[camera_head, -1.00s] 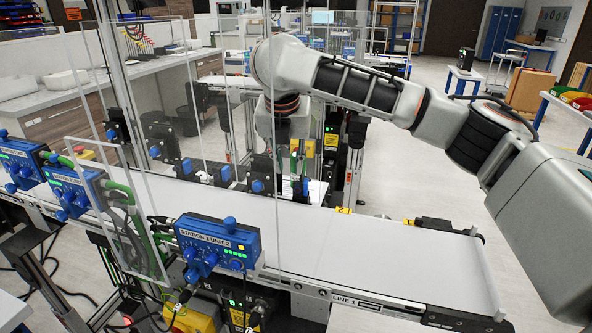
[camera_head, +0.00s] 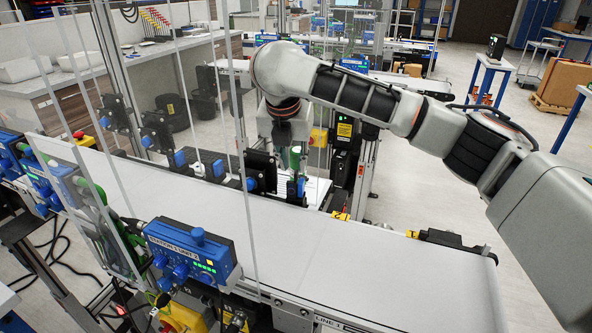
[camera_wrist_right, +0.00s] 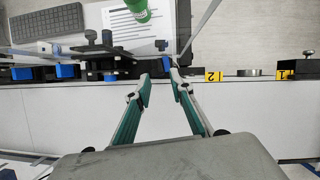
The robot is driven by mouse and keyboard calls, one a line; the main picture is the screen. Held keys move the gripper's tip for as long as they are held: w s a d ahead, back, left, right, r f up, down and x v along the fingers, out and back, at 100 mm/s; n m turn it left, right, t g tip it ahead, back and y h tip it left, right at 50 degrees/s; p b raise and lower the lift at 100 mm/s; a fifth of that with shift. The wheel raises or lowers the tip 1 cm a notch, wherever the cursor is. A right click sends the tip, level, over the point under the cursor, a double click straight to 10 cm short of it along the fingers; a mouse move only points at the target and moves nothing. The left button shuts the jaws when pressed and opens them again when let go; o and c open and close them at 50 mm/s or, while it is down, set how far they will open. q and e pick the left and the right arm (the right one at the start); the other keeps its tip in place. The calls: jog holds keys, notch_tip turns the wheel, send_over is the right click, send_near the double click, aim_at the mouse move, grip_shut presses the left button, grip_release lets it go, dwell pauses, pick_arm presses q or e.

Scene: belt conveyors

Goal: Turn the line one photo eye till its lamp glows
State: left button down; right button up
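The line one conveyor (camera_head: 330,235) has a white belt, with several black photo eyes on brackets with blue parts along its far edge. One photo eye (camera_head: 262,171) stands just left of my right gripper (camera_head: 296,180) in the head view. In the right wrist view my right gripper (camera_wrist_right: 160,82) is open, its two green-padded fingers apart and empty. A blue-ended photo eye part (camera_wrist_right: 168,63) is just beyond the fingertips; I cannot tell whether it touches them. No glowing photo eye lamp can be made out. My left gripper is not in view.
A blue station box (camera_head: 190,254) with knobs and green lights is mounted on the near side. Clear upright panels stand over the belt at left. Yellow number tags (camera_wrist_right: 213,76) mark the far edge. A green cylinder (camera_wrist_right: 138,10) and paper lie beyond. The belt is bare.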

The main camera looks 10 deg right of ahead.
aim_at(295, 174)
jog(key=shift+x, duration=2.2)
jog(key=shift+d, duration=0.1)
jog(key=shift+c, duration=0.3)
grip_shut()
